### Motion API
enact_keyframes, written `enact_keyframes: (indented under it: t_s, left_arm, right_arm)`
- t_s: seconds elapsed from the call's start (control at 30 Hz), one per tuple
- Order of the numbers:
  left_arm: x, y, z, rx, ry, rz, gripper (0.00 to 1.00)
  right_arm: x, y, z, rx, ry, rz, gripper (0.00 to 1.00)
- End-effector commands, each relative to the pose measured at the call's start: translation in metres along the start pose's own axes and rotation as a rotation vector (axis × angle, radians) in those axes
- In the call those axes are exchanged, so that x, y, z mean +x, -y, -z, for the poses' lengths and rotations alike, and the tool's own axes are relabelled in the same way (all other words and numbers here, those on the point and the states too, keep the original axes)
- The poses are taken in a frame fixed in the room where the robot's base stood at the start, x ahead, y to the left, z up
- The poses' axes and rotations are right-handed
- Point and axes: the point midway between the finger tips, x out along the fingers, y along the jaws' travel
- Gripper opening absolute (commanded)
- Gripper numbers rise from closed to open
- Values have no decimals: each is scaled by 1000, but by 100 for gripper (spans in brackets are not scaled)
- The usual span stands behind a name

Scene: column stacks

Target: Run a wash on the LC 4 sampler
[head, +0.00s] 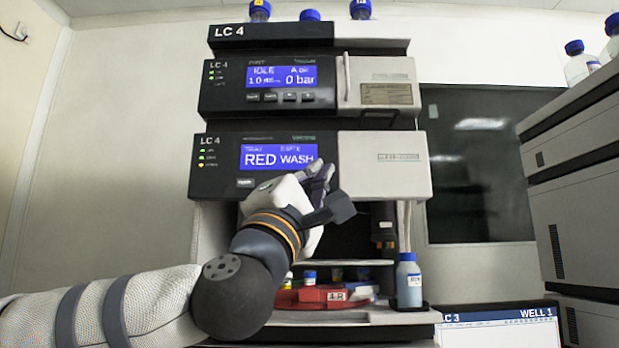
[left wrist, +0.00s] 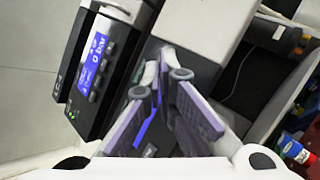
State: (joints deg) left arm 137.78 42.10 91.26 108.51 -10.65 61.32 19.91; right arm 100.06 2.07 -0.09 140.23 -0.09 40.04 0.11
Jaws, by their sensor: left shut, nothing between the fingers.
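The LC 4 sampler (head: 385,175) is the lower module of the stack, with an open bay below. Its blue display (head: 262,157) reads RED and WASH in large letters. Small status lights (head: 201,158) glow at its left, and one labelled button (head: 245,183) shows under the display. My left gripper (head: 322,174) is in front of the sampler, just below the display's right end, and hides the panel there. In the left wrist view its fingertips (left wrist: 166,65) are together and empty. Whether they touch the panel I cannot tell. My right gripper is not in view.
Above sits the LC 4 pump module (head: 375,95), its display (head: 283,76) reading IDLE and 0 bar. A red tray (head: 300,298) and a blue-capped bottle (head: 409,283) stand below. An LC 3 screen (head: 500,328) is at lower right, beside a grey stack (head: 580,200).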

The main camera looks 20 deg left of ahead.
Motion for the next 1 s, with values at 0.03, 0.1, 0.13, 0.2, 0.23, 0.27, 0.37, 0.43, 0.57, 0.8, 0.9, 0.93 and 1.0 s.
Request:
enact_keyframes:
  t_s: [0.03,0.1,0.13,0.2,0.23,0.27,0.37,0.43,0.57,0.8,0.9,0.93,1.0]
  left_arm:
    - [-3,-7,-4,1,2,-5,0]
    - [-7,-10,-8,1,3,-4,0]
    - [-10,-12,-9,0,2,-4,0]
    - [-13,-14,-12,0,2,-4,0]
    - [-15,-14,-12,0,1,-3,0]
    - [-16,-15,-12,0,0,-3,0]
    - [-17,-13,-12,0,-2,0,0]
    - [-17,-12,-12,0,-2,1,0]
    - [-17,-12,-12,0,-2,1,0]
    - [-17,-12,-12,0,-1,1,0]
    - [-17,-12,-12,0,-1,1,0]
    - [-17,-12,-12,0,-1,1,0]
    - [-17,-12,-12,0,-1,1,0]
  right_arm:
    - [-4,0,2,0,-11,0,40]
    - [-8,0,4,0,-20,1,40]
    - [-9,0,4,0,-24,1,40]
    - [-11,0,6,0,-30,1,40]
    - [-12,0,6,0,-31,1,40]
    - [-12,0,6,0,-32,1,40]
    - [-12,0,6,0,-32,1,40]
    - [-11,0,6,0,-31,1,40]
    - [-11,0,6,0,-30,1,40]
    - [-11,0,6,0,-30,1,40]
    - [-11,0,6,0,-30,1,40]
    - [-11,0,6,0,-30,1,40]
    - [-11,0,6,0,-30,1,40]
